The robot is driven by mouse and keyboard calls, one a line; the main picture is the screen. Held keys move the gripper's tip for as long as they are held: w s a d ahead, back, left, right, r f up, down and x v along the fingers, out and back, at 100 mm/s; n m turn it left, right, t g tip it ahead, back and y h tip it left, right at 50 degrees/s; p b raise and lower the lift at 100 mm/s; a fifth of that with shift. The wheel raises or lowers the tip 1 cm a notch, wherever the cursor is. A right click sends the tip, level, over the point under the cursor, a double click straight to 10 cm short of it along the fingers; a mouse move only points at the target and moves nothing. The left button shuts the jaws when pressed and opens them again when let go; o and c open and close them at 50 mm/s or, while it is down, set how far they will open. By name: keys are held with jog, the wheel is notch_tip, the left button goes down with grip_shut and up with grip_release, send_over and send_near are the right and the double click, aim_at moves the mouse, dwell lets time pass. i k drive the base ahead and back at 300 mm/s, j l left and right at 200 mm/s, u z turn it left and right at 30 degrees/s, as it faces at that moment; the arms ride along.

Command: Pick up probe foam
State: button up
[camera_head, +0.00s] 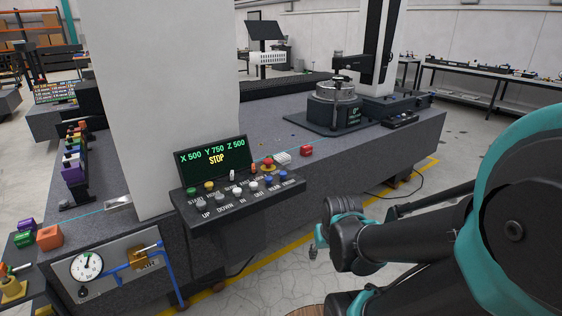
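I cannot tell for certain which thing is the probe foam. Small foam-like blocks are in view: an orange block (49,237) on the left corner of the granite bed, and a red block (306,151) on the bed's front edge, right of the control panel. My arm reaches in from the lower right. What seems to be my gripper (317,243) is at the arm's far end, over the floor in front of the bed, apart from the blocks. Its fingers are small and partly hidden, so its opening is unclear.
The control panel (236,190) with a "STOP" screen juts from the bed (400,150). A pale column (165,100) rises behind it. A white item (283,158) lies beside the red block. A gauge plate (110,265) with blue pipe is at lower left. Floor is clear at lower centre.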

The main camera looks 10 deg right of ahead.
aim_at(285, 159)
jog(key=i+l, duration=0.15)
jog(key=i, duration=0.35)
jog(key=i+l, duration=0.2)
jog(key=i, duration=0.3)
jog(key=i+l+z, duration=0.1)
jog(key=i, duration=0.4)
jog(key=i+l, duration=0.2)
jog(key=i, duration=0.3)
